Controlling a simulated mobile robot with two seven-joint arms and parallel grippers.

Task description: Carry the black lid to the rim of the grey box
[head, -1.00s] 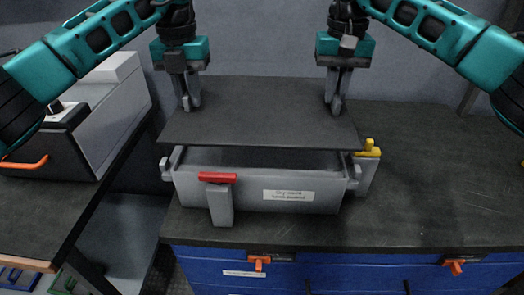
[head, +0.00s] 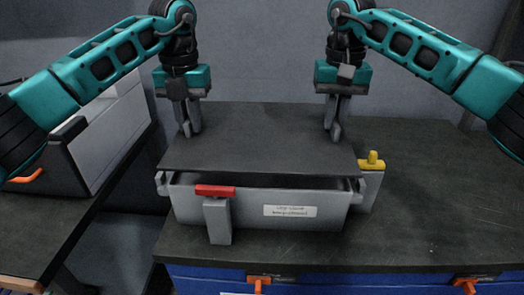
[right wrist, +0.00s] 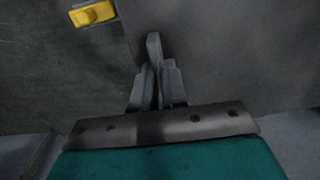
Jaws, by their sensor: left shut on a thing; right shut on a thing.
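The black lid (head: 262,150) is a flat dark plate in the head view, lying over the grey box (head: 250,218). Its near edge hangs close above the box's front rim; a dark gap shows beneath it at the right. Whether it touches the rim anywhere is unclear. My left gripper (head: 188,132) is shut on the lid near its left side. My right gripper (head: 334,132) is shut on it near its right side; its fingers also show in the right wrist view (right wrist: 156,85). The lid hides the inside of the box.
A red-topped grey post (head: 217,215) stands at the box's front and a yellow-topped one (head: 370,180) at its right. A black and white unit (head: 105,140) stands at the left. The dark bench (head: 440,200) is clear on the right.

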